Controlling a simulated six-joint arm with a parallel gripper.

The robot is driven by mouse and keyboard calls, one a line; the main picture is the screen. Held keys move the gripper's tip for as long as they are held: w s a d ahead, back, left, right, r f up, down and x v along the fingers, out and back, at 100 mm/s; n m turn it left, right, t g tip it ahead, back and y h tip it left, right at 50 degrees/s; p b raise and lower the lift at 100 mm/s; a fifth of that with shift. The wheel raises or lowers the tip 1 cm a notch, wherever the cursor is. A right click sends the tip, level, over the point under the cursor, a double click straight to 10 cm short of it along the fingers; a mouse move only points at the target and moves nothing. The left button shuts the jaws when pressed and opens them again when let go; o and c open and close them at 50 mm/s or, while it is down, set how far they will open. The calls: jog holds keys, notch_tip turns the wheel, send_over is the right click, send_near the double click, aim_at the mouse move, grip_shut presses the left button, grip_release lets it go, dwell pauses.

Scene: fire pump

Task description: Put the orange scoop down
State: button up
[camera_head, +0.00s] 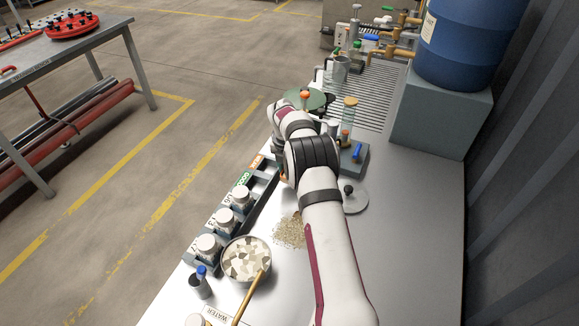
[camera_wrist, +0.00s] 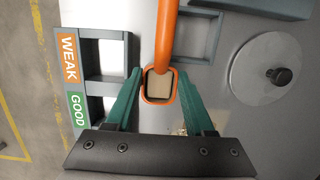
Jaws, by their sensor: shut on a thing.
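The orange scoop (camera_wrist: 166,40) shows in the wrist view, its handle running up out of the top edge. Its square end (camera_wrist: 159,98) frames a pale beige surface. My gripper (camera_wrist: 160,75) has green fingers on both sides of the scoop and is shut on it. Below it lies the metal bench top, with grey frames marked WEAK and GOOD to the left. In the head view my own arm hides most of the gripper and the scoop. I cannot tell whether the scoop touches the bench.
A grey lidded disc (camera_wrist: 274,63) lies to the right. In the head view, a bowl of pale pieces (camera_head: 243,277) with a wooden stick stands front left, beside spilled grains (camera_head: 289,233). White-capped jars (camera_head: 207,246) line the left edge. A blue drum (camera_head: 470,40) stands back right. The bench's right side is clear.

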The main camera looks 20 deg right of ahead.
jog(key=o, duration=1.3)
notch_tip(320, 180, up, 12)
jog(key=s+a, duration=0.1)
jog(key=s+a+r+m, duration=0.6)
jog(key=s+r+m, duration=0.1)
jog(key=s, duration=0.1)
jog(key=s+a+m+y, duration=0.1)
jog(key=s+a+m, duration=0.2)
jog(key=s+m, duration=0.5)
jog(key=s+a+m+g+y, duration=0.1)
jog(key=s+a+m, duration=0.3)
jog(key=s+m, duration=0.5)
jog(key=s+a+m+y, duration=0.1)
jog(key=s+a+m, duration=0.2)
jog(key=s+m, duration=0.5)
jog(key=s, duration=0.9)
jog(key=shift+s+a+f+m+g, duration=0.15)
jog(key=shift+a+f+m+g, duration=0.15)
jog(key=shift+f, duration=0.1)
